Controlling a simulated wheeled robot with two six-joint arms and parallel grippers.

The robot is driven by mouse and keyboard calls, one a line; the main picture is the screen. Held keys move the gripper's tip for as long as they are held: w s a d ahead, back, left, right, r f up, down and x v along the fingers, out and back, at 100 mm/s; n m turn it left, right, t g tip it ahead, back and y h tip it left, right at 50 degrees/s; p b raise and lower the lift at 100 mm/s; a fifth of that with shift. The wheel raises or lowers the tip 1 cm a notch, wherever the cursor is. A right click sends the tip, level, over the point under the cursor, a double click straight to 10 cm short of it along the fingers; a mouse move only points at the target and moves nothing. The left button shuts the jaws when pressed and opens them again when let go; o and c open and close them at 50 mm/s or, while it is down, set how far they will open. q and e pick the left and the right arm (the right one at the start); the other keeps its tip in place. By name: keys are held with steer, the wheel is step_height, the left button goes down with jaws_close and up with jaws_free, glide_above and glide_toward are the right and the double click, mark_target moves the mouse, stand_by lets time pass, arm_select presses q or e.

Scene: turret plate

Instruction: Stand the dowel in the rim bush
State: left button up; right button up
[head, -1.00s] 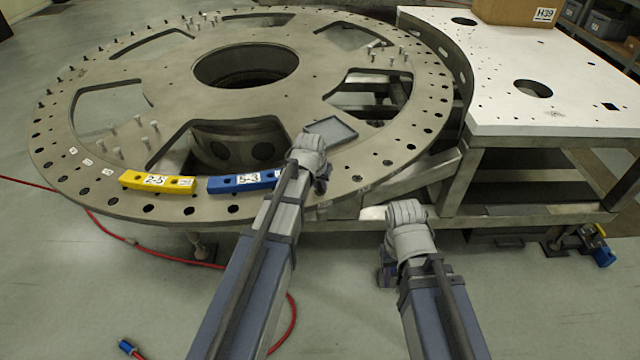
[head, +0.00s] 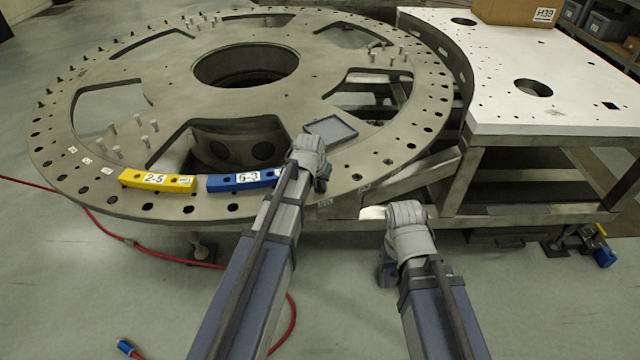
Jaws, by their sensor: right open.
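The large round turret plate (head: 345,195) has a rim with many holes and small bushes, such as the rim bush (head: 357,177) right of my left wrist. I cannot tell which bush is the task's. I cannot make out the dowel. My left gripper (head: 321,184) is over the near rim, right of the blue block. My wrist hides most of it, so its jaws and anything in them cannot be judged. My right gripper (head: 387,274) is low in front of the plate, partly hidden by my wrist. It is open, with nothing seen in it.
A yellow block (head: 157,181) and a blue block (head: 245,180) lie on the near rim. A dark shallow tray (head: 331,130) lies beyond my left wrist. Upright pins (head: 138,120) stand on the plate. A white-topped table (head: 560,80) bearing a cardboard box (head: 515,11) stands at right.

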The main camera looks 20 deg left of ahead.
arm_select(q)
steer(key=shift+o, duration=0.4)
steer(key=shift+s, duration=0.25)
steer(key=shift+r+p, duration=0.2)
steer(key=shift+p, duration=0.2)
steer(key=p+v, duration=0.6)
steer(key=v, duration=0.1)
steer(key=shift+r+p, duration=0.25)
steer(key=shift+p, duration=0.1)
